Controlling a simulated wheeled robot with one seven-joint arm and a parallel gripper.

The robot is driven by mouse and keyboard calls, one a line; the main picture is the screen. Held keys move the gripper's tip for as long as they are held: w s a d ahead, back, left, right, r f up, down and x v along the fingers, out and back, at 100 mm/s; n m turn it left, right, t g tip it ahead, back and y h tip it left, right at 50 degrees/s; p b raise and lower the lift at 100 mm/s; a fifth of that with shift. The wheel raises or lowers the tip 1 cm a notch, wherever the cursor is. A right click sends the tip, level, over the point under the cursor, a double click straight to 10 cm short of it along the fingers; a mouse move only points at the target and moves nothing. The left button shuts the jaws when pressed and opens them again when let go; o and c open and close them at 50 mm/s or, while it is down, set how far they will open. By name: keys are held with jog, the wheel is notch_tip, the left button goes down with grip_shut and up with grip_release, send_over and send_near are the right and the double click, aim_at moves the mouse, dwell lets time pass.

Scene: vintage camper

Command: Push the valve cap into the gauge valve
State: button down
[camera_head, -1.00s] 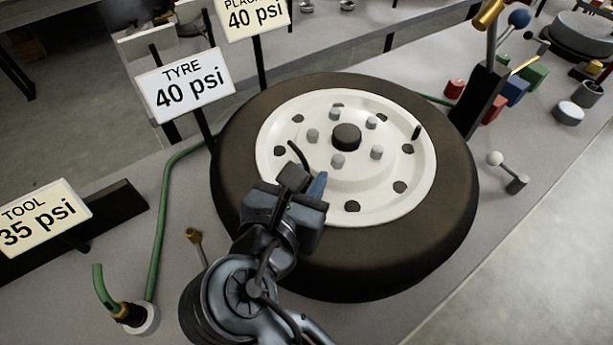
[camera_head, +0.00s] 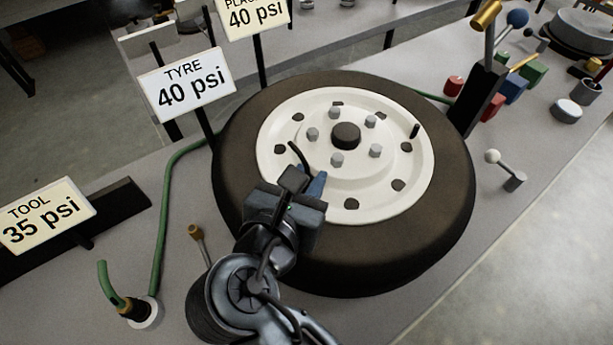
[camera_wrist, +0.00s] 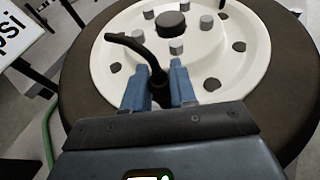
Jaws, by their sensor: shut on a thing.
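My gripper (camera_head: 306,185) is over the near left part of the tyre (camera_head: 250,130) and white wheel rim (camera_head: 350,185). Its blue fingers are shut on a black bent piece (camera_wrist: 128,40). In the wrist view the piece rises from between the fingertips and curves left across the rim. It also shows in the head view (camera_head: 298,153). I cannot tell whether its lower end touches the wheel. A short black stem (camera_head: 415,130) stands on the rim's far right side. I cannot clearly identify the valve cap or gauge valve; the gripper hides the area beneath it.
A green hose (camera_head: 163,220) runs along the table left of the tyre to a brass-collared end (camera_head: 132,308). A brass-tipped rod (camera_head: 196,232) stands near my arm. Signs (camera_head: 181,86) stand behind and left. Coloured blocks (camera_head: 512,90) and a ball-topped lever (camera_head: 493,157) are right.

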jog(key=shift+f, duration=0.4)
jog(key=c, duration=0.8)
grip_release()
jog(key=shift+v, duration=3.95)
